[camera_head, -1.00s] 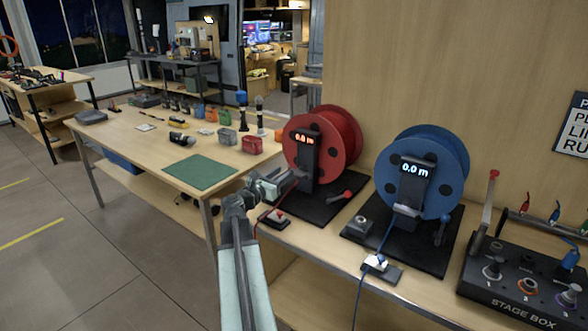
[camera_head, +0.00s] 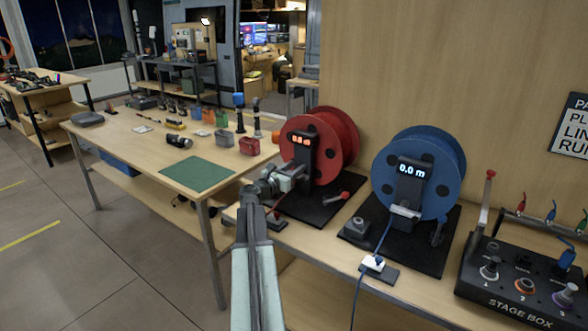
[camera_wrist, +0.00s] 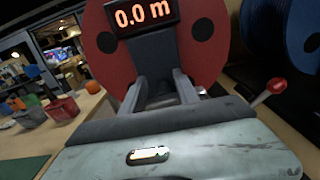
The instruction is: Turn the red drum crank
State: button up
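The red drum (camera_head: 339,138) stands on a black base on the bench, with a lit display (camera_head: 300,140) on its dark post. Its crank (camera_head: 335,198) has a red knob and sticks out low at the front right. In the wrist view the red drum (camera_wrist: 208,55) fills the middle and the crank's red knob (camera_wrist: 276,86) is at the right. My gripper (camera_head: 301,172) is in front of the drum's post, left of the crank and apart from it. In the wrist view my gripper (camera_wrist: 160,88) has its fingers spread, with nothing seen held between them.
A blue drum (camera_head: 425,165) with its own crank (camera_head: 440,230) stands just right. A stage box (camera_head: 520,285) is at the far right. A table with a green mat (camera_head: 197,173) and small gear is at the left. The floor in front is clear.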

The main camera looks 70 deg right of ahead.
grip_shut()
dwell(1.1)
jog(key=c, duration=0.6)
grip_release()
jog(key=shift+c, duration=0.2)
jog(key=o, duration=0.8)
jog(key=shift+a, duration=0.15)
jog(key=v, duration=0.7)
jog(key=shift+w+a, duration=0.1)
jog(key=shift+a, duration=0.15)
